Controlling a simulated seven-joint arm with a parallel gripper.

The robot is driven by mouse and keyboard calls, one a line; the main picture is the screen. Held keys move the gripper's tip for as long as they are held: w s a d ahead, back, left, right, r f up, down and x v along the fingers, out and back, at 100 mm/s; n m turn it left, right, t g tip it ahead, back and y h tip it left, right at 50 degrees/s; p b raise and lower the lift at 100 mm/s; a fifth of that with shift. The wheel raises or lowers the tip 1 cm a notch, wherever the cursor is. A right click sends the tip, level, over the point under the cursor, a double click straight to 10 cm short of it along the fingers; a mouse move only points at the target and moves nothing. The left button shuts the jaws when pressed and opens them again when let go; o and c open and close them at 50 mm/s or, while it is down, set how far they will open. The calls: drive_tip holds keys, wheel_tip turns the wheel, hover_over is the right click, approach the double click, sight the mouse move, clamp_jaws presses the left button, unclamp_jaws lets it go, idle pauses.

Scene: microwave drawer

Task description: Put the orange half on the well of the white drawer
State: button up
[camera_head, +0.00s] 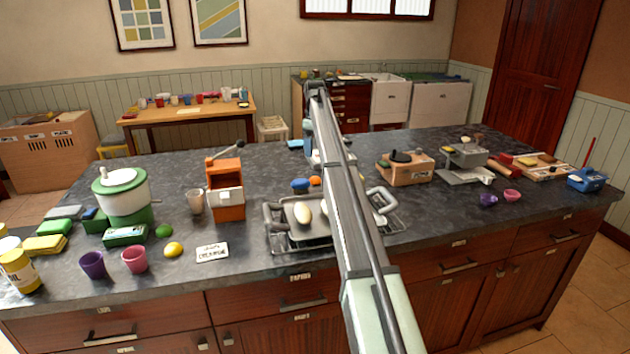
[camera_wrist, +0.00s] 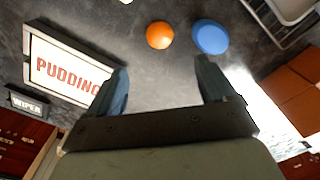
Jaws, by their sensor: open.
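The orange half (camera_wrist: 160,35) shows in the wrist view as a small round orange shape on the dark counter, next to a blue disc (camera_wrist: 211,37). It also shows in the head view (camera_head: 315,181), partly beside my arm. My gripper (camera_wrist: 163,76) is open and empty, with its two fingers spread apart. The orange half lies ahead of the fingertips, between their lines, and apart from them. In the head view, my arm hides part of the scene. An orange box with a pale front (camera_head: 230,197) stands left of it; I cannot tell whether this is the white drawer.
A white panel lettered PUDDING (camera_wrist: 68,68) lies left of my gripper in the wrist view. A metal rack with a tray (camera_head: 290,238) stands near the counter's front. Open counter (camera_head: 450,215) lies to the right.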

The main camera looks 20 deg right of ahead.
drive_tip(key=m+t, duration=0.3)
drive_tip(key=m, duration=0.8)
hover_over(315, 177)
drive_tip(key=s, duration=0.3)
drive_tip(key=shift+h, duration=0.3)
drive_tip(key=x, duration=0.2)
drive_tip(key=s+x, duration=0.1)
drive_tip(key=x, duration=0.4)
drive_tip(key=shift+s+a+f, duration=0.15)
drive_tip(key=shift+a+f, duration=0.05)
drive_tip(key=shift+a, duration=0.2)
drive_tip(key=shift+w+x, duration=0.1)
drive_tip(key=shift+x, duration=1.25)
drive_tip(key=shift+w+x, duration=0.15)
drive_tip(key=shift+x, duration=1.25)
drive_tip(key=shift+r, duration=0.1)
drive_tip(key=c, duration=1.2)
